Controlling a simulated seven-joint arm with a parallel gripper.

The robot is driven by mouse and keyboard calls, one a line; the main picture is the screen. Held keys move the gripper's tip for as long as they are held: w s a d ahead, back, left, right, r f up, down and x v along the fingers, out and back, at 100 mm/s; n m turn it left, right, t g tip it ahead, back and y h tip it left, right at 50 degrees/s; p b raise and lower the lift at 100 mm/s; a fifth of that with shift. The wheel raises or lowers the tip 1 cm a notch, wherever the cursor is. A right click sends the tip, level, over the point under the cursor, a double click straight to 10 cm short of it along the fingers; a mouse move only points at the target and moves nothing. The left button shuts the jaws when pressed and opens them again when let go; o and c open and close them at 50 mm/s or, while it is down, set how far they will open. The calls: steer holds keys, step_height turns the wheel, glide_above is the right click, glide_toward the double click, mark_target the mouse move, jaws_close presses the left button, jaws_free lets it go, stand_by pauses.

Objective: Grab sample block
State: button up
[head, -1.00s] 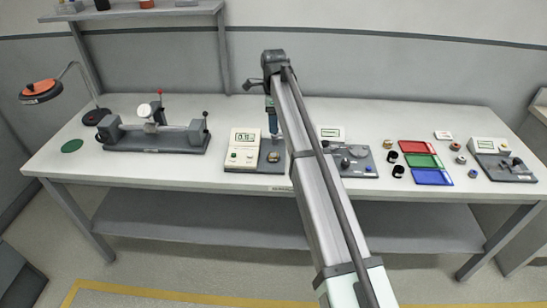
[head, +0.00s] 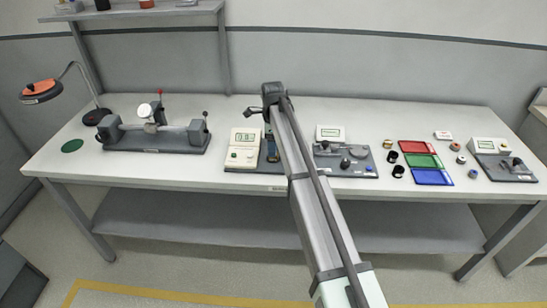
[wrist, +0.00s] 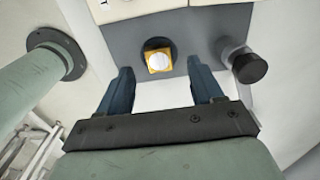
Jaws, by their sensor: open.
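A small yellow block with a pale top (wrist: 159,62), which I take as the sample block, sits on a dark round seat in the grey base of a measuring device, in the wrist view. My gripper (wrist: 159,68) is open. Its two blue fingers point towards the block, one on each side, and do not appear to touch it. In the head view my gripper (head: 273,153) is low over the base beside the cream display unit (head: 243,149). There the gripper and arm hide the block.
A black knob (wrist: 248,67) sticks out close to the right finger in the wrist view. A second device (head: 345,160) stands right of my arm. Red, green and blue trays (head: 432,177) and several small rings lie further right. A long grey fixture (head: 180,140) stands left.

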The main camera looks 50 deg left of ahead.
steer(key=shift+s+f, duration=0.1)
steer(key=shift+f, duration=1.75)
jaws_close()
